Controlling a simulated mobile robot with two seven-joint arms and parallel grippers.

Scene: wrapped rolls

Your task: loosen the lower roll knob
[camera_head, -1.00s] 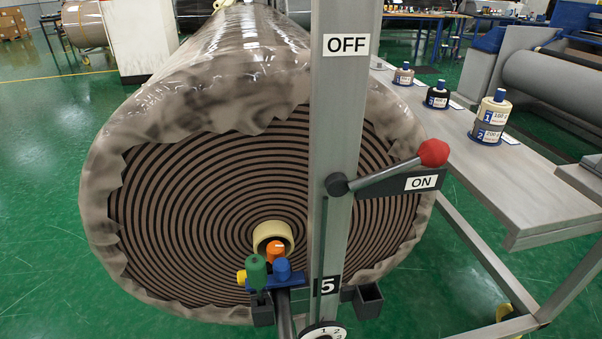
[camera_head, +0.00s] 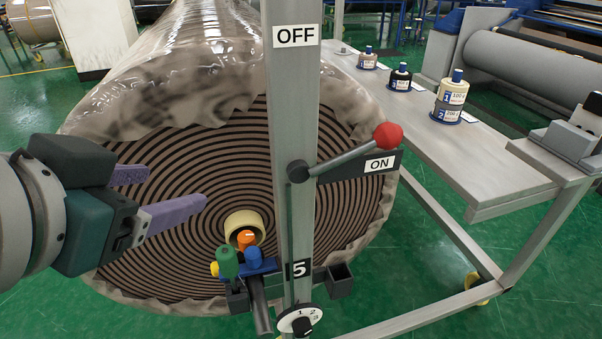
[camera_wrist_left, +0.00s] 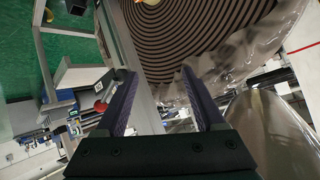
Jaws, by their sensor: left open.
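A large wrapped roll (camera_head: 160,210) shows its striped spiral end, with a cream core (camera_head: 232,222) low in the middle. In front of the core is a cluster of small knobs: orange (camera_head: 246,238), green (camera_head: 227,262), blue (camera_head: 253,256) and yellow (camera_head: 214,269). A white dial (camera_head: 300,320) with a black knob sits below on the post. I cannot tell which of these is the lower roll knob. My left gripper (camera_head: 176,188) is open and empty, left of and above the knobs, apart from them. In the left wrist view its fingers (camera_wrist_left: 157,85) are spread. My right gripper is out of view.
A grey post (camera_head: 293,110) stands right of the knobs, with a red-tipped lever (camera_head: 350,158) beside the ON label. A metal table (camera_head: 440,140) at the right bears several small labelled spools. Green floor is open at the lower left.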

